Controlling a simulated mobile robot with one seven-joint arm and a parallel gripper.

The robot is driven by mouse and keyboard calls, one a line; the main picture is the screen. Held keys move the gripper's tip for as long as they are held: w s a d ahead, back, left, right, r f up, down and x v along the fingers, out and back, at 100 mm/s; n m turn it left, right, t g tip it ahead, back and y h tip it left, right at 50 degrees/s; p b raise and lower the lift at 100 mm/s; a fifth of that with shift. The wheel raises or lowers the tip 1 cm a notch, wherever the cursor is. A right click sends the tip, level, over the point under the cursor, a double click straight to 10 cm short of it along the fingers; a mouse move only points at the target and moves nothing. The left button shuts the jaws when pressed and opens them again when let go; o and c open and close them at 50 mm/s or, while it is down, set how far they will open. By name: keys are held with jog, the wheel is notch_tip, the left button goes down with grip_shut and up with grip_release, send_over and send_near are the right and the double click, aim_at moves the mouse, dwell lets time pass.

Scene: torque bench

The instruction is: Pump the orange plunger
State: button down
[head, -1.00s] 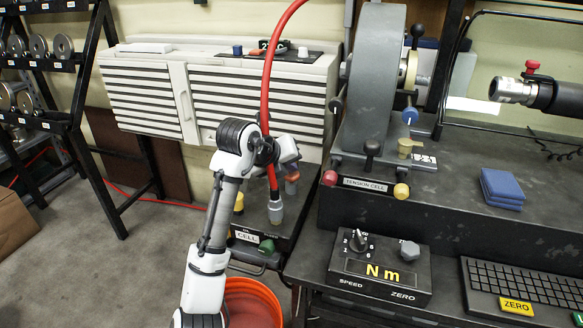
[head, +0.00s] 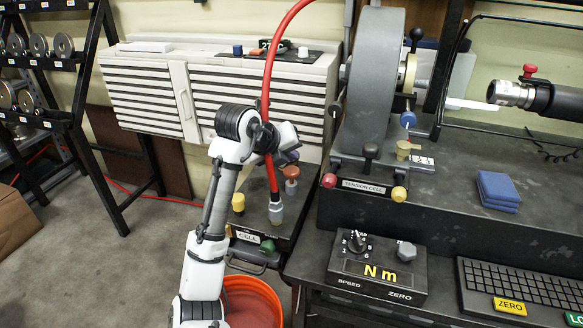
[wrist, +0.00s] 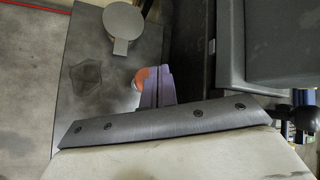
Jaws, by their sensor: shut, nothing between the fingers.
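The orange plunger (head: 291,172) stands upright on the dark CELL unit, right of the red hose and its grey fitting. My gripper (head: 291,157) is just above it, with its purple fingers shut and empty. In the wrist view the fingers (wrist: 157,88) partly cover the orange plunger top (wrist: 140,78). Whether the fingertips touch the plunger cannot be told.
The red hose (head: 266,85) passes close by my wrist into a grey fitting (head: 275,212). A yellow knob (head: 238,202) and a green knob (head: 267,245) are on the same unit. The dark bench (head: 330,215) stands close on the right. An orange bucket (head: 268,292) is below.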

aim_at(289, 172)
notch_tip(289, 172, up, 4)
jog(key=shift+r+p, duration=0.1)
jog(key=shift+p, duration=0.95)
